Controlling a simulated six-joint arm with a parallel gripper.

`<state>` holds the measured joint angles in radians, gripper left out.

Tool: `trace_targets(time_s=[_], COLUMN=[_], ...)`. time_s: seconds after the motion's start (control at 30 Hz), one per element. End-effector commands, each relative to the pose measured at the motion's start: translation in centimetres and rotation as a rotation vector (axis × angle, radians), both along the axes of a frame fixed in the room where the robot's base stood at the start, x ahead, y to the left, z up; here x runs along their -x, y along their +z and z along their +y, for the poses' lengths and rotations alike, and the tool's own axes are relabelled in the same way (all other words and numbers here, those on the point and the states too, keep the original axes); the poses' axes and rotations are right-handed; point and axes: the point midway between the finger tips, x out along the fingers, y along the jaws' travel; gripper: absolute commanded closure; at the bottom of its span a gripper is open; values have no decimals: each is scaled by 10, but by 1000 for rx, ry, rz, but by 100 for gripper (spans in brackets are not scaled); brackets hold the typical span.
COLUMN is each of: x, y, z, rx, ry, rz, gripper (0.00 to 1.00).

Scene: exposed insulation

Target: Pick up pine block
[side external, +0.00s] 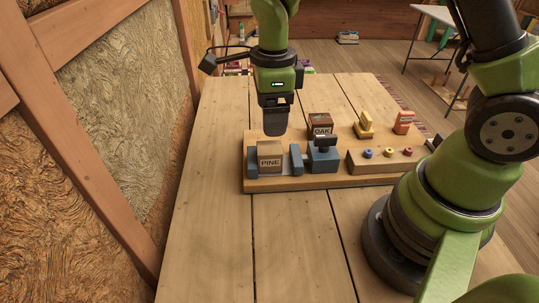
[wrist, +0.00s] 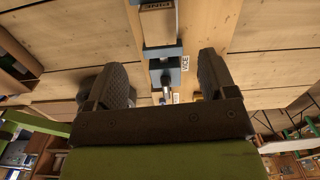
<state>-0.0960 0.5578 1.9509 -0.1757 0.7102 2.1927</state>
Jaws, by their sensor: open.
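The pine block (side external: 270,160), a light wooden cube marked PINE, sits in a blue-grey vice (side external: 323,160) on a wooden board. A blue jaw stands on each side of it; whether they touch it is unclear. In the wrist view the block (wrist: 158,24) is at the top edge, partly cut off, with the vice (wrist: 163,58) below it. My gripper (side external: 274,130) points down above and seemingly a little behind the block. In the wrist view my gripper (wrist: 163,68) has its two dark fingers wide apart with nothing held between them.
A dark oak block (side external: 320,124) stands behind the vice. A yellow piece (side external: 364,125), an orange piece (side external: 403,122) and a wooden strip with small coloured rings (side external: 388,160) are to the right on the board (side external: 310,182). The table left of the board is clear.

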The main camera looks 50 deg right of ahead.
Motion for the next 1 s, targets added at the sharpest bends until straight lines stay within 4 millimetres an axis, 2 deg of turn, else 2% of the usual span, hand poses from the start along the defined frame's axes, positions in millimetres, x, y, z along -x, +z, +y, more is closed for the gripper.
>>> trace_targets(time_s=[0.17, 0.3, 0.57, 0.8, 1.0], x=[-1, -1, -1, -1, -2], y=[-23, -45, -68, -103, -110], z=[1, 1, 1, 2, 3], rx=[7, 7, 7, 5, 5], ry=[-70, -71, -70, -69, -70], rz=[28, 28, 25, 25, 21], gripper=[22, 22, 22, 22, 22])
